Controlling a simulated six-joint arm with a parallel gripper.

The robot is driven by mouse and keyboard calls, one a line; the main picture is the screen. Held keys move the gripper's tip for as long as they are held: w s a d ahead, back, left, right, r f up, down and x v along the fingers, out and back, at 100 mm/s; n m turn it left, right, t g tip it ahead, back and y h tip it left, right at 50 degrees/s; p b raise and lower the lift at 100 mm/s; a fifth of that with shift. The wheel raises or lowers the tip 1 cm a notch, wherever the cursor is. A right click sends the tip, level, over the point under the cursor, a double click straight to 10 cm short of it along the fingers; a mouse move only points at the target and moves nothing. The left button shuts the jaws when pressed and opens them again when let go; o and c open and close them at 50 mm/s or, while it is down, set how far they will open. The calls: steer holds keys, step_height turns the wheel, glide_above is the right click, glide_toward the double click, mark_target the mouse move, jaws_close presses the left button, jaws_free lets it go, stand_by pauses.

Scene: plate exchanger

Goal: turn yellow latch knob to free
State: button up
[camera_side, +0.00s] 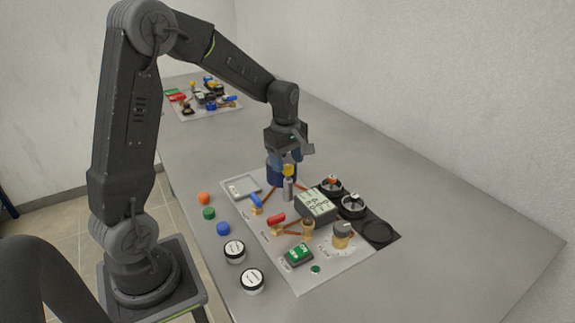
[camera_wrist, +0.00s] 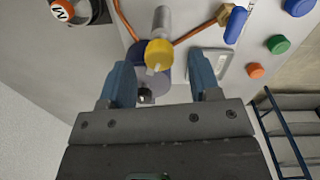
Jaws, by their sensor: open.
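The yellow latch knob (camera_side: 288,170) sits on top of a grey post on the panel, just below my gripper in the side view. In the wrist view the yellow knob (camera_wrist: 159,53) shows a pale pointer mark and lies between and slightly beyond the two blue fingertips. My gripper (camera_side: 287,155) is open and points down over it; its spread fingers also show in the wrist view (camera_wrist: 163,75). I see no contact between fingers and knob.
The panel (camera_side: 335,272) also holds a blue-handled valve (camera_side: 256,201), a red-handled valve (camera_side: 276,219), a display box (camera_side: 316,205), a green switch (camera_side: 299,254) and black round holders (camera_side: 378,232). Coloured caps and two white-topped jars (camera_side: 252,280) lie left of it. The table's right side is clear.

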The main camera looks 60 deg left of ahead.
steer(key=shift+f, duration=0.95)
steer(key=c, duration=0.9)
